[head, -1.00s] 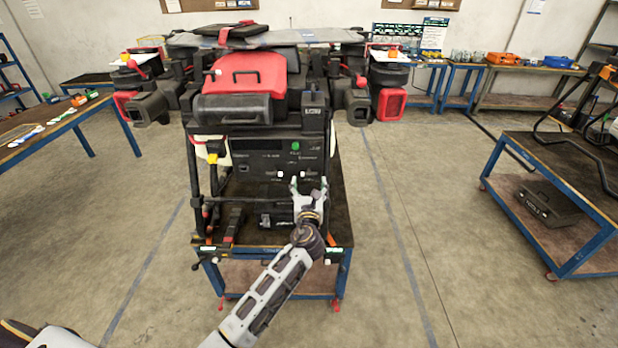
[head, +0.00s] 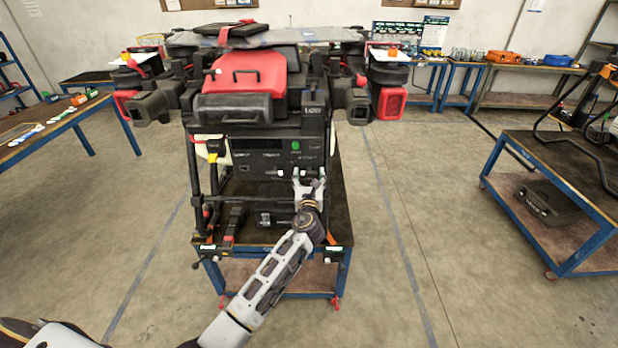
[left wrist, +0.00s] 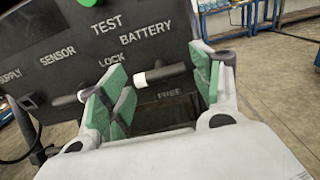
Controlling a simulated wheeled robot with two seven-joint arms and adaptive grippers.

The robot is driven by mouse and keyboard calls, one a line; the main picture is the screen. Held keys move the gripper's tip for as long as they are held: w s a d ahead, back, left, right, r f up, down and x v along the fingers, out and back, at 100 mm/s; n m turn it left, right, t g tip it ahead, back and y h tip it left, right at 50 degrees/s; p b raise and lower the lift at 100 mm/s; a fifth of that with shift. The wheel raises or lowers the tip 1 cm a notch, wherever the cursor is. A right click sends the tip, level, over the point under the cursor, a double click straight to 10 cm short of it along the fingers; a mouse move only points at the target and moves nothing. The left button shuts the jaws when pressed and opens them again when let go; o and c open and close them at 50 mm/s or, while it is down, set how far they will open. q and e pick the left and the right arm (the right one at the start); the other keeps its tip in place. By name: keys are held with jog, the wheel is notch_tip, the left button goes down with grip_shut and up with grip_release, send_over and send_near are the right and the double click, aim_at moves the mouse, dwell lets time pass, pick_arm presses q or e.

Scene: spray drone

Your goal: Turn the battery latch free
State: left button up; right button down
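The battery latch (left wrist: 160,76) is a short dark bar with a white tip on the black panel, under the word BATTERY. It lies nearly level, with its white tip to the left by LOCK; FREE is printed below it. My left gripper (left wrist: 165,88) has green pads and is open, its fingers on either side of the latch. The right finger hides the latch's right end, and I cannot tell whether it touches. In the head view my left gripper (head: 309,176) is at the lower right of the drone's panel (head: 262,156). My right gripper is out of view.
A second latch (left wrist: 66,100) with a pale end sits left of my left finger, under SENSOR. The drone (head: 245,80) stands on a blue-framed cart (head: 335,215). A side cart (head: 535,160) is at the right, with clear floor (head: 430,200) between.

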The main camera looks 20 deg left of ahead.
pick_arm(q)
jog(key=c, duration=0.7)
